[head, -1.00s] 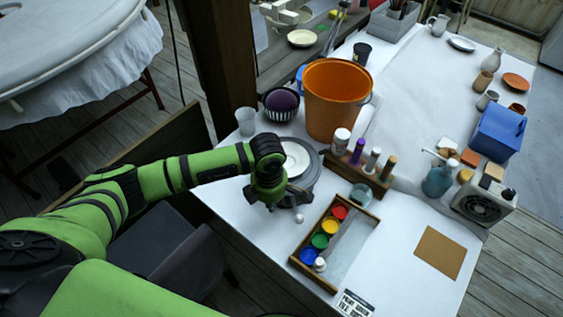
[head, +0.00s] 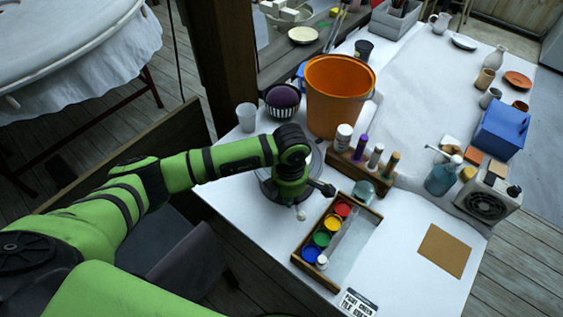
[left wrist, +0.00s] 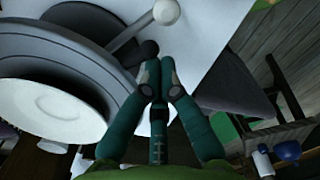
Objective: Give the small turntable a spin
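The small turntable (head: 264,187) is a grey round disc near the front-left edge of the white table, mostly hidden under my left arm in the head view. In the left wrist view its grey stepped rim (left wrist: 88,62) fills the left side, with a white plate (left wrist: 45,108) on top. A rod with a white ball knob (left wrist: 166,12) sticks out from its side; the knob also shows in the head view (head: 301,214). My left gripper (head: 291,198) points down over the turntable's near side. Its fingertips (left wrist: 158,76) are together, empty, beside the rim and below the rod in the picture.
A paint tray (head: 297,257) with several coloured pots lies to the right in front. A wooden holder (head: 345,170) with bottles stands close to the turntable's right. An orange bucket (head: 337,95), a striped bowl (head: 282,113) and a clear cup (head: 246,117) stand behind.

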